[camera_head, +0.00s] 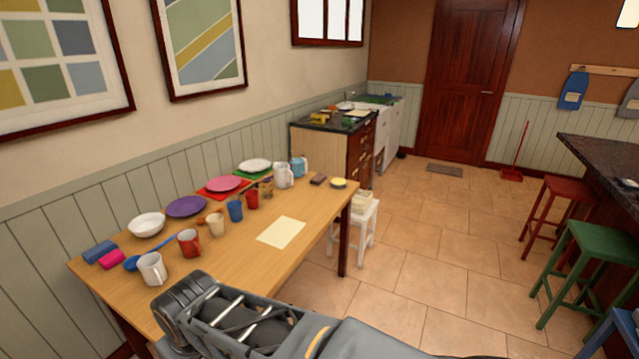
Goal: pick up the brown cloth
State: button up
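A small dark brown item (318,180) lies at the far right end of the wooden table (262,268), beside a yellow-topped round dish (339,184). It looks like a folded brown cloth, but it is too small to be sure. My grey arm crosses the bottom of the picture, near the table's front edge and well apart from the brown item. No gripper fingers show.
The table holds a blue roll (100,251), a pink roll (111,259), several cups, bowls and plates, and a pale sheet (281,232). A white stool (355,226) stands at its right end. Open tiled floor lies to the right, before red (553,190) and green (598,243) stools.

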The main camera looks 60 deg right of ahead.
aim_at(318, 178)
jog(key=k, duration=0.25)
jog(key=z, duration=2.95)
jog(key=k, duration=0.85)
jog(key=u, duration=1)
jog(key=i, duration=1)
jog(key=z, duration=0.05)
jog(key=k, duration=0.25)
jog(key=z, duration=0.85)
jog(key=i, duration=0.3)
jog(key=u, duration=0.2)
